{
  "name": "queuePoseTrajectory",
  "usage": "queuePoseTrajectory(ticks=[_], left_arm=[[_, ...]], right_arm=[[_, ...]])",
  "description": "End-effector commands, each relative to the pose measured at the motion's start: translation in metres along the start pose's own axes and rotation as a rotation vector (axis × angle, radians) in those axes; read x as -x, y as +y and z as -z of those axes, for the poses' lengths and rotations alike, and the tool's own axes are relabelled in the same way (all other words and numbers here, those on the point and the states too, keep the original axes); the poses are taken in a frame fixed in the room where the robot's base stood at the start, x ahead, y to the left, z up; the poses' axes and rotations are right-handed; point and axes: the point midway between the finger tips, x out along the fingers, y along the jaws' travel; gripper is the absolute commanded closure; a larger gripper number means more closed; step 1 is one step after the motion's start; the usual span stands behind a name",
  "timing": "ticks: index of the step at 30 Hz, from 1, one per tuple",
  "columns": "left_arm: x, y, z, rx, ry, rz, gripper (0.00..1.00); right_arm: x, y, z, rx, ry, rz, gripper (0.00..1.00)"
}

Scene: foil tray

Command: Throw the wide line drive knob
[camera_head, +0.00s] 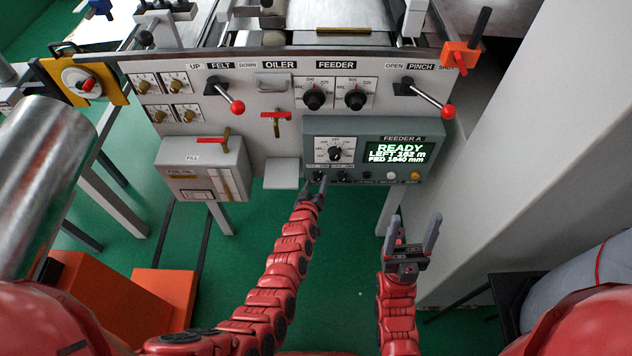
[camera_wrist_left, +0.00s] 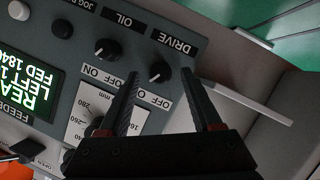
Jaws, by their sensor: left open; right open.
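The drive knob (camera_wrist_left: 160,72) is a small black knob with a white mark, beside the DRIVE label on the feeder panel (camera_wrist_left: 205,48). In the head view it sits at the panel's lower left edge (camera_head: 320,176), partly covered by my left gripper. My left gripper (camera_head: 316,185) is open at the panel; in the left wrist view its fingertips (camera_wrist_left: 160,73) appear on either side of the knob. I cannot tell whether they touch it. An OFF label shows beside the knob; a finger partly covers the other label. My right gripper (camera_head: 416,222) is open and empty, below and right of the panel.
The OIL knob (camera_wrist_left: 107,49) is close beside the drive knob. The feeder screen (camera_head: 397,152) reads READY. Red-knobbed levers (camera_head: 237,106) and (camera_head: 448,111) stick out above, and a grey box (camera_head: 202,168) is at left. Green floor is open below.

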Motion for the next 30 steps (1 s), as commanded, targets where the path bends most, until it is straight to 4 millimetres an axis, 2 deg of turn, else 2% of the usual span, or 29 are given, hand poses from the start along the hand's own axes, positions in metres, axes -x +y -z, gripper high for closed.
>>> queuePoseTrajectory(ticks=[11,30], left_arm=[[0.045,-0.001,0.0,0.0,0.004,0.0,0.34],[0.145,0.0,0.001,-0.001,0.005,0.0,0.34]], right_arm=[[0.007,0.0,-0.001,0.0,0.0,0.0,0.33],[0.024,-0.001,-0.004,0.0,0.0,0.0,0.33]])
